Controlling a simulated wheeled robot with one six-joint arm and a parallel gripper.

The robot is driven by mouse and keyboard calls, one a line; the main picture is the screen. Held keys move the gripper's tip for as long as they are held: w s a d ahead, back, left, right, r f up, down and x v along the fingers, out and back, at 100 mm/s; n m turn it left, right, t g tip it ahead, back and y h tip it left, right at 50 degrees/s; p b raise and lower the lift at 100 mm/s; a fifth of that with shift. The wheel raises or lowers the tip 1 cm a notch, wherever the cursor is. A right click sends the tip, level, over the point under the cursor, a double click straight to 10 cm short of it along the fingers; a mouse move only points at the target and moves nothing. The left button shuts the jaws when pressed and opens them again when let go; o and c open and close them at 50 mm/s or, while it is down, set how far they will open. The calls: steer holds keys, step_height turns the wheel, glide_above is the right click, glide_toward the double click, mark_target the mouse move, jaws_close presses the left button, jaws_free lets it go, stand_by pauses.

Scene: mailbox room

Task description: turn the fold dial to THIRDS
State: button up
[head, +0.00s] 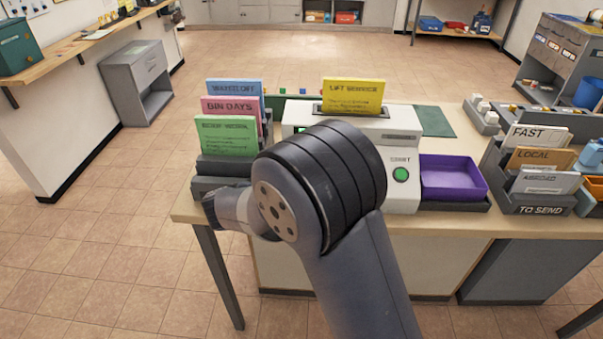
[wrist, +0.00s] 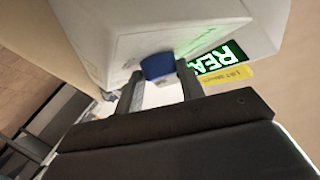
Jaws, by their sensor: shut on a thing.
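The white machine (head: 402,150) stands on the table, partly hidden behind my arm in the head view. Its white body also fills the top of the wrist view (wrist: 115,25). A blue dial (wrist: 158,66) sticks out from it, and I take this for the fold dial. My gripper (wrist: 160,78) has one finger on each side of the dial and is shut on it. The dial's markings and pointer cannot be read. A lit green display (wrist: 222,58) beside it shows "REA", the rest cut off. The dial is hidden in the head view.
A yellow "LIFT SERVICE" sheet (head: 353,97) stands in the machine's top slot. A round green button (head: 400,174) is on its front. A purple tray (head: 452,177) sits to the right. A rack of coloured notices (head: 225,135) stands left, close to my arm. Labelled "TO SEND" slots (head: 540,208) are at right.

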steer(key=o, duration=1)
steer(key=v, duration=1.1)
steer(key=shift+w+d, duration=0.1)
steer(key=shift+d, duration=0.05)
steer(key=x, duration=1)
steer(key=shift+w+d+f, duration=0.1)
steer(key=shift+w+d, duration=0.15)
steer(key=shift+w, duration=0.05)
steer(key=shift+t, duration=0.3)
steer(key=shift+s+a, duration=0.1)
